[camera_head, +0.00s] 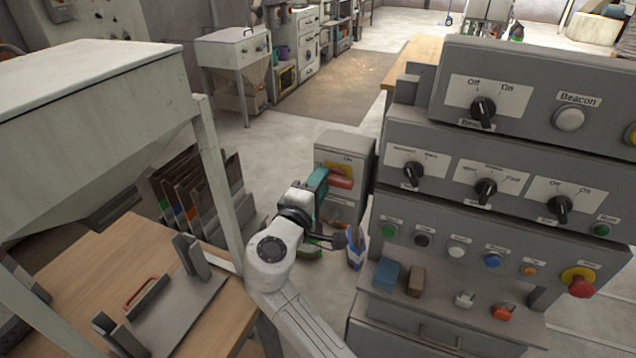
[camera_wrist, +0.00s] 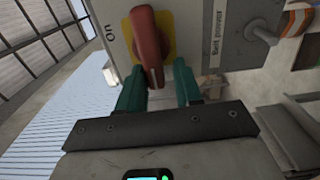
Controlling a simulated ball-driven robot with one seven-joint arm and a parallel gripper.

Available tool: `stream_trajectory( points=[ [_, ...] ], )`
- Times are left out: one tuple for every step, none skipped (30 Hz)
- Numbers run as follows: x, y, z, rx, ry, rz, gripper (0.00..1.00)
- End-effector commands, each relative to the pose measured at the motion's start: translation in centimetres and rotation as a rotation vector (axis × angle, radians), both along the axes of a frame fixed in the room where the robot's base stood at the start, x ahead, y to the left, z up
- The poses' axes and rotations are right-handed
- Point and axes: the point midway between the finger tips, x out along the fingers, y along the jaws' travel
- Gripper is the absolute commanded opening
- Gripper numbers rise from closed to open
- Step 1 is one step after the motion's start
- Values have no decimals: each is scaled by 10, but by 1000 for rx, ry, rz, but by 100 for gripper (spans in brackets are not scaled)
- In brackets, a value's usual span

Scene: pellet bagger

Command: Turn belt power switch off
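The belt power switch is a red rotary handle (camera_head: 340,180) on a yellow plate (camera_head: 334,167), on the front of a grey box (camera_head: 354,148). In the wrist view the red handle (camera_wrist: 149,45) crosses its plate, with an "On" label to its left and a "Belt power" label to its right. My gripper (camera_head: 322,184) is at the front of the box. Its teal fingers (camera_wrist: 158,90) stand on either side of the handle's near end, with some gap showing on the right side. The handle's tip is partly hidden between the fingers.
A grey control panel (camera_head: 500,145) with several knobs and buttons stands close on the right. A wooden table (camera_head: 110,275) and a hopper (camera_head: 90,110) are on the left. A blue-and-white bottle (camera_head: 356,250) is below the switch box, beside my arm.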

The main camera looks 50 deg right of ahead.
Motion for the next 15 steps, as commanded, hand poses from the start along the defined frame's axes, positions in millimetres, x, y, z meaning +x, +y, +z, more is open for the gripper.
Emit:
stream_trajectory(
  points=[
    [-2,-4,2,0,-3,-10,44],
    [-2,-4,2,-1,-4,-9,47],
    [-2,-4,3,-1,-6,-9,47],
    [-1,-4,3,-1,-7,-9,47],
    [-1,-4,4,-2,-7,-8,47],
    [-1,-4,4,-2,-8,-8,47],
    [-1,-4,5,-2,-8,-7,47],
    [-1,-4,5,-2,-9,-7,47],
    [-1,-4,5,-3,-10,-6,47],
    [-1,-3,5,-3,-10,-6,47],
    [0,-3,5,-3,-10,-5,47],
    [0,-3,5,-3,-10,-4,47],
    [0,-2,5,-3,-10,-3,47],
    [0,-2,5,-3,-10,-3,47],
    [0,-2,5,-3,-9,-2,47]
  ],
)
